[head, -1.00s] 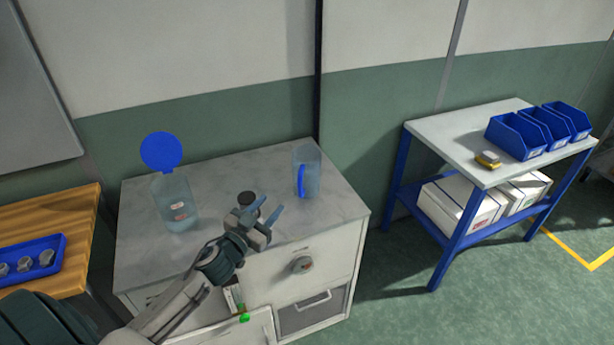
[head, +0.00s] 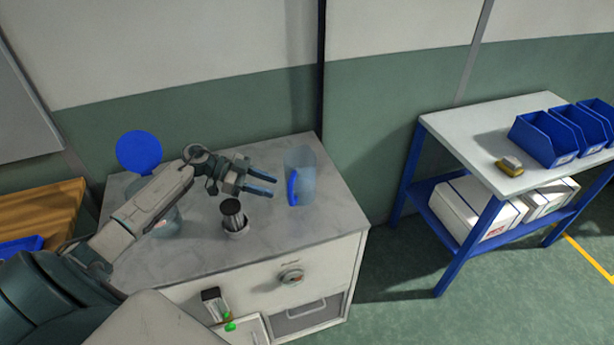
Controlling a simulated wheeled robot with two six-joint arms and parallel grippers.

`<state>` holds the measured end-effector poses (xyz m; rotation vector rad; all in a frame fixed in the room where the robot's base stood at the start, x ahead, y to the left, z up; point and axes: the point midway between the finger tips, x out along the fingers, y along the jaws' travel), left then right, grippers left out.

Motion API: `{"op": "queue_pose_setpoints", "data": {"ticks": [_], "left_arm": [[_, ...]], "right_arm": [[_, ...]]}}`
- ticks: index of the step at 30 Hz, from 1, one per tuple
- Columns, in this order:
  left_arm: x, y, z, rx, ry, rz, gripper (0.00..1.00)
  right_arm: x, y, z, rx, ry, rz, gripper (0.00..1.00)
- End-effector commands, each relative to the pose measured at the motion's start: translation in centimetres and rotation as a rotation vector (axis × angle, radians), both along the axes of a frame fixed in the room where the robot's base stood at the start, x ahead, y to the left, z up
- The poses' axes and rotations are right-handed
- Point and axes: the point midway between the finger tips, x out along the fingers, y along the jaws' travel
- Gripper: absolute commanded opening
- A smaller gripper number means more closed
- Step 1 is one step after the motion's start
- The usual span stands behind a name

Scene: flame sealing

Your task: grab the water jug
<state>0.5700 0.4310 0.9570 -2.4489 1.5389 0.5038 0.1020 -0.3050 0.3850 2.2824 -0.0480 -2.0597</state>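The water jug (head: 305,170) is a clear bluish container with a blue handle (head: 292,187) on its left side. It stands upright on the back right of the grey cabinet top (head: 190,257). My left gripper (head: 274,186) reaches in from the left, with its two blue fingers parted and pointing at the handle. The fingers are empty, and their tips look just short of the handle; exact depth is hard to tell. My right gripper is not in view.
A clear container with a round blue top (head: 138,152) stands at the left, partly hidden by my arm. A small dark ribbed cylinder (head: 233,214) stands below my gripper. A cart (head: 450,135) with blue bins (head: 543,138) is at the right.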

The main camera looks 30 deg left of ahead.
Motion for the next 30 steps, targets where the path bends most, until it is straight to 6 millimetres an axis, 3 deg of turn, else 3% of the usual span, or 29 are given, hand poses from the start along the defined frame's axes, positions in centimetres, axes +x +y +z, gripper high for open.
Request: {"op": "queue_pose_setpoints", "data": {"ticks": [4,12,14,23,30], "left_arm": [[0.9,-2.0,-0.4,-0.006,-0.002,-0.001,0.40],[1.9,-4.0,-1.6,-0.001,-0.003,-0.001,0.40],[2.0,-4.3,-1.6,-0.003,-0.003,0.000,0.40],[3.7,-7.4,-2.5,-0.006,-0.001,0.000,0.40],[4.2,-8.4,-3.3,-0.001,-0.003,-0.001,0.40]], "right_arm": [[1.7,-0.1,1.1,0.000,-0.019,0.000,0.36],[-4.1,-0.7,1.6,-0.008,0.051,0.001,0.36],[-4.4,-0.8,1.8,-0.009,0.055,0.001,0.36],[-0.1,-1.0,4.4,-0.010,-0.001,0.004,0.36],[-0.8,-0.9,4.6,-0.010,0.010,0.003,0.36]]}}
